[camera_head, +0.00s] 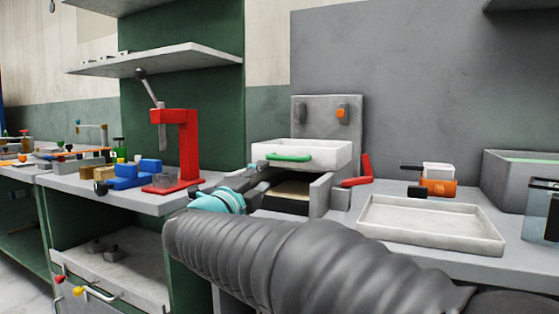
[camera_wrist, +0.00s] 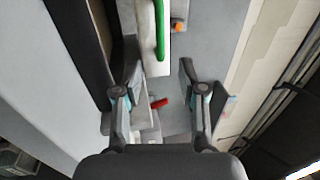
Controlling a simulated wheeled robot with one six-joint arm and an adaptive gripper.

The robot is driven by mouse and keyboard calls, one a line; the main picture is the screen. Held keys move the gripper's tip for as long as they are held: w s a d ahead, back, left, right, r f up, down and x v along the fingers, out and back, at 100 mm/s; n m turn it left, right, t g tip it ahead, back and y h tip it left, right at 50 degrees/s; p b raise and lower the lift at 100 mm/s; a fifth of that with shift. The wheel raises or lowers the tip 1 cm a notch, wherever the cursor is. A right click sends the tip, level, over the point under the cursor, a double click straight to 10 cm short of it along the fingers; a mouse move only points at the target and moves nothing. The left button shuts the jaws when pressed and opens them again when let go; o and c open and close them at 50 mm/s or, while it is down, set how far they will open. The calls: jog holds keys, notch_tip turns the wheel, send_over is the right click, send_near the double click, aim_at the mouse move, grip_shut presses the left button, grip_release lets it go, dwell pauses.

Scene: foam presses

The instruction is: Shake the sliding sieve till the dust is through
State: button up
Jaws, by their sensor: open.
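The sliding sieve (camera_head: 318,152) is a white box on a grey stand in the middle of the head view, with a green bar handle (camera_head: 288,157) on its front. Below it, a tan surface (camera_head: 290,190) shows inside the grey housing. My gripper (camera_head: 255,183) is left of the housing, below and in front of the handle. In the wrist view my gripper (camera_wrist: 158,75) is open, with nothing between its fingers. The green handle (camera_wrist: 159,32) and the white sieve (camera_wrist: 146,35) lie beyond the fingertips there. Dust inside the sieve cannot be made out.
A red lever (camera_head: 362,172) sticks out right of the housing. An empty white tray (camera_head: 430,228) and an orange-and-white device (camera_head: 438,184) stand further right. A red press (camera_head: 187,150) and blue blocks (camera_head: 126,176) are on the left bench. A shelf (camera_head: 160,58) hangs above it.

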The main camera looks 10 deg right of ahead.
aim_at(283, 160)
jog(key=p+x, duration=0.1)
jog(key=x, duration=1.1)
jog(key=shift+w+d+r, duration=0.1)
jog(key=shift+w+d, duration=0.1)
jog(key=shift+w, duration=0.05)
grip_shut()
jog(key=shift+s, duration=0.1)
